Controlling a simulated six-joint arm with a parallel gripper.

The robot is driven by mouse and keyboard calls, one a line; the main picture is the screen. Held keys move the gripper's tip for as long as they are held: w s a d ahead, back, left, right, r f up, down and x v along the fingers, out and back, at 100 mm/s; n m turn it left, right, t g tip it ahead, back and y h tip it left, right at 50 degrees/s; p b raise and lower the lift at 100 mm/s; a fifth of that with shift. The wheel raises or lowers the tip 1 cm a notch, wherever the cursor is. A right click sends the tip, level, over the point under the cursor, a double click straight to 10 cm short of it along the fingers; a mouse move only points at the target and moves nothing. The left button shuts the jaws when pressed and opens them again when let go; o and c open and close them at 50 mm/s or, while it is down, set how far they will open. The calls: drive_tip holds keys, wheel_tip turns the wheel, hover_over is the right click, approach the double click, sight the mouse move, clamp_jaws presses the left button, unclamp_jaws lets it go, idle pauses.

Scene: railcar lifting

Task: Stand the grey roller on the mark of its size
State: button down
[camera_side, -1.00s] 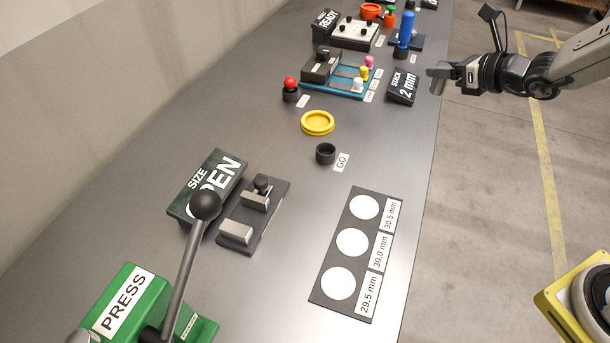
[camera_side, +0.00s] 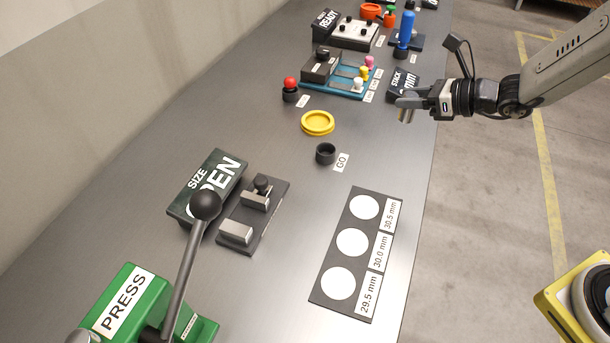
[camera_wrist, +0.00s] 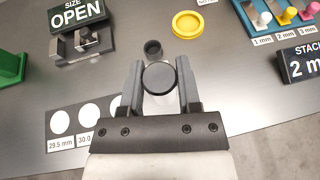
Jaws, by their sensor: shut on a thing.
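My gripper (camera_side: 408,103) is shut on the grey roller (camera_side: 405,115), held above the table's right edge near the STACK sign. In the wrist view the roller (camera_wrist: 159,79) shows its dark round end between the two fingers of my gripper (camera_wrist: 159,84). The mark plate (camera_side: 320,291) lies on the table with three white circles: the 30.5 mm mark (camera_side: 364,207), the 30.0 mm mark (camera_side: 352,242) and the 29.5 mm mark (camera_side: 338,283). All three circles are bare in the side view. The SIZE sign (camera_side: 208,186) reads OPEN, beside a size gauge (camera_side: 253,216) with a block and a knob.
The black GO cup (camera_side: 325,153) and yellow ring (camera_side: 318,122) stand mid-table. The STACK sign (camera_side: 404,82) is close to my gripper. The green press (camera_side: 130,300) with its tall lever (camera_side: 187,265) stands at the near left. The table between ring and mark plate is mostly clear.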

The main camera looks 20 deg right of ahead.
drive_tip(key=s+a+f+n+g+y, duration=0.45)
drive_tip(key=a+f+n, duration=0.2)
drive_tip(key=a, duration=0.35)
drive_tip(key=g, duration=0.1)
hover_over(364, 207)
drive_tip(key=shift+f, duration=2.7)
drive_tip(key=shift+f, duration=1.8)
drive_tip(key=shift+f, duration=0.1)
drive_tip(key=shift+c, duration=1.5)
unclamp_jaws()
drive_tip(key=shift+g, duration=0.25)
drive_tip(key=v, duration=1.2)
